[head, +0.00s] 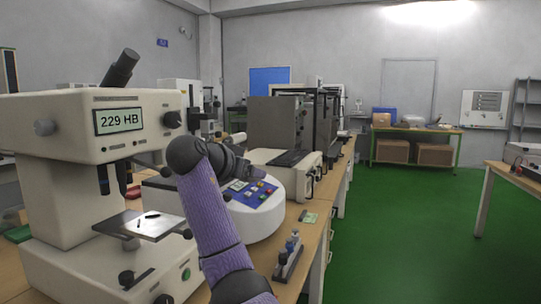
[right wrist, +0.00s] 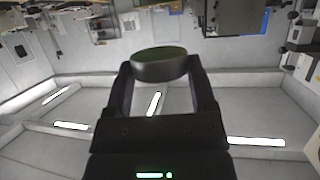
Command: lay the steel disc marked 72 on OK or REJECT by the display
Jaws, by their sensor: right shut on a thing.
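The steel disc (right wrist: 160,71) shows in the right wrist view, dark and greenish, between the fingertips of my right gripper (right wrist: 159,64). The gripper is shut on it and holds it in the air; no number is readable. In the head view my purple right arm reaches up in front of the bench, and its dark wrist hides the gripper tips and disc. The display (head: 118,121) on the cream hardness tester (head: 75,175) at left reads 229 HB. A green patch (head: 18,233) lies at the far left bench edge; no OK or REJECT label is readable. My left gripper is out of view.
The tester's small metal stage (head: 156,231) juts out left of my arm. A round white instrument with a blue keypad (head: 246,192) stands behind the arm. A small rack (head: 289,257) and a green card (head: 311,218) sit near the bench's right edge. Green floor is open at right.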

